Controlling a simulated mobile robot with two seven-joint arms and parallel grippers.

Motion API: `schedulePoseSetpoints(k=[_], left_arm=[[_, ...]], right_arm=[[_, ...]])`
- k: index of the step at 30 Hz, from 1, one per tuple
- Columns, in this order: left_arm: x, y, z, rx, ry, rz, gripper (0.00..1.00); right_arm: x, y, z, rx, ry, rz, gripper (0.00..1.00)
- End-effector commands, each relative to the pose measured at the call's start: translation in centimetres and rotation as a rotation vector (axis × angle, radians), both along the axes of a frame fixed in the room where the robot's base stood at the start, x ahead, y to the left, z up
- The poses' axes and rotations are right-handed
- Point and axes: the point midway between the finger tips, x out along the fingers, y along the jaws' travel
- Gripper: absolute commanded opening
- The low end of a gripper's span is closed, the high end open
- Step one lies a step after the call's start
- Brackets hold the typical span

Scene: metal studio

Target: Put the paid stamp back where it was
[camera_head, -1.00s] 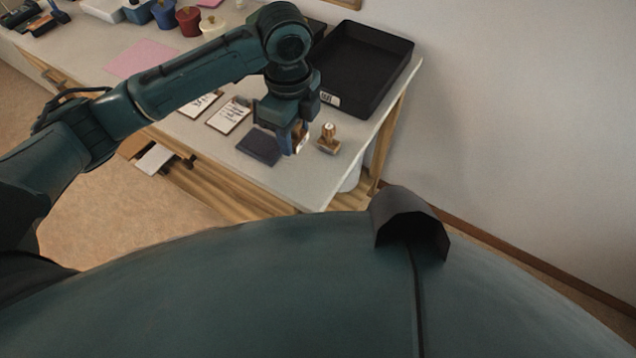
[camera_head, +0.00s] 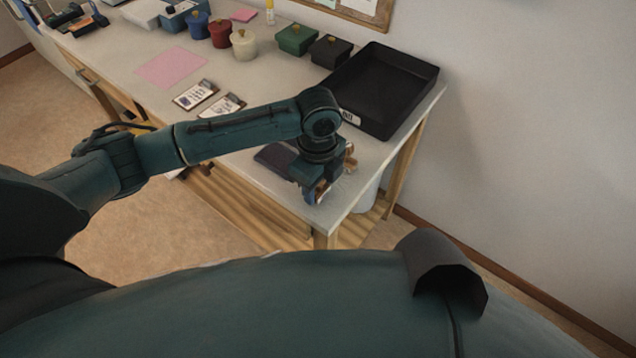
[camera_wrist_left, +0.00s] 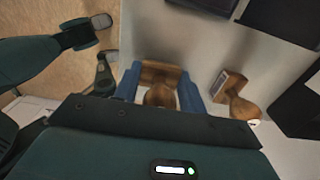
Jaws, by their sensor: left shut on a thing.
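My left gripper (camera_head: 317,192) is over the table's front right corner, shut on a wooden stamp. In the left wrist view this held stamp (camera_wrist_left: 160,72) has a round knob and a block base, between the blue fingertips (camera_wrist_left: 160,90). Its label is not readable. A second wooden stamp (camera_head: 350,158) stands just behind and to the right of the gripper, partly hidden; it also shows in the left wrist view (camera_wrist_left: 236,97), apart from the fingers. I cannot tell which is the paid stamp, or whether the held one touches the table. My right gripper is not in view.
A dark flat pad (camera_head: 272,157) lies left of the gripper, partly covered by the arm. A black tray (camera_head: 385,88) fills the back right corner. Printed cards (camera_head: 195,94), a pink sheet (camera_head: 171,68) and several lidded pots (camera_head: 244,45) are farther back. The table (camera_head: 335,213) ends close to the gripper.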

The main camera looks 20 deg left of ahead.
Motion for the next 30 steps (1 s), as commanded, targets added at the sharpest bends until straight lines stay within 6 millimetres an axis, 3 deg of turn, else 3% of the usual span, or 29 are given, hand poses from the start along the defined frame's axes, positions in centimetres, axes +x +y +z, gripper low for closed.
schedulePoseSetpoints(k=[11, 12, 19, 30], left_arm=[[0.0, 0.0, -0.4, -0.001, 0.001, 0.001, 0.19], [0.0, 0.0, -0.4, -0.001, 0.0, 0.0, 0.43], [0.0, 0.0, -0.4, -0.001, 0.0, 0.001, 0.62], [0.1, 0.0, 0.7, -0.001, -0.003, 0.001, 0.63]], right_arm=[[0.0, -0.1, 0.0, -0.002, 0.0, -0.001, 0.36], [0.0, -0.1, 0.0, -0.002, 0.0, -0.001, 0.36], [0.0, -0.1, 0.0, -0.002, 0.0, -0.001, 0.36], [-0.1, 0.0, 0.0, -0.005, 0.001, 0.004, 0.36]])
